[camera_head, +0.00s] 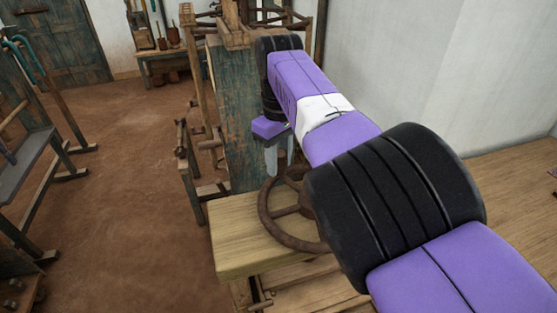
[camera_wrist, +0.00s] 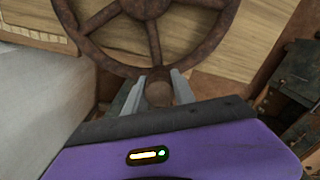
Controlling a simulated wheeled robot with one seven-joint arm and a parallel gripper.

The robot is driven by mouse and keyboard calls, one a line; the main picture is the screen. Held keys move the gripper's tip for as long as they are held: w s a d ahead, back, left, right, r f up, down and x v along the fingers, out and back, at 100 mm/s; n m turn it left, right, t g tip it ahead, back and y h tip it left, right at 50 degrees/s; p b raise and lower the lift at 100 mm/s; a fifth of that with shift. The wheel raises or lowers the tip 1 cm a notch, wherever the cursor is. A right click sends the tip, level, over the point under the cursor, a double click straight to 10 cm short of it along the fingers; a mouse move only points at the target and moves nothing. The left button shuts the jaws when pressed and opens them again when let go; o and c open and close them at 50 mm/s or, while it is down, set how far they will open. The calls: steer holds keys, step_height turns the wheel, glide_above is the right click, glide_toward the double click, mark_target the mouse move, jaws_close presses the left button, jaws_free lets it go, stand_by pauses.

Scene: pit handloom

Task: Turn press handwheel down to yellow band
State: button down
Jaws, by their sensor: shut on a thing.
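The press handwheel (camera_head: 290,241) is a rusty brown spoked wheel above a pale wooden board. It lies partly behind my arm in the head view. In the wrist view the handwheel (camera_wrist: 153,40) fills the top, with its rim, spokes and part of the hub showing. My gripper (camera_head: 278,165) reaches down at the wheel's far side. In the wrist view my gripper (camera_wrist: 158,88) has its two grey fingers on either side of a round brown knob (camera_wrist: 158,95) at the rim, and is shut on it. I cannot make out a yellow band in either view.
A tall weathered blue-green wooden panel (camera_head: 240,115) stands just beyond the wheel. A pale wall (camera_head: 420,70) rises on the right. Wooden frames (camera_head: 60,165) stand at the left. The brown floor (camera_head: 120,200) between is clear. A dark wooden piece (camera_wrist: 290,100) is at the right in the wrist view.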

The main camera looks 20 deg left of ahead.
steer(key=shift+w+d+r, duration=0.1)
steer(key=shift+w+r, duration=0.05)
steer(key=c, duration=1.1)
jaws_free()
steer(key=shift+o, duration=0.2)
step_height(320, 180, up, 6)
steer(key=shift+r+p, duration=0.2)
steer(key=shift+p, duration=0.35)
steer(key=shift+r+p, duration=0.65)
steer(key=shift+p, duration=0.1)
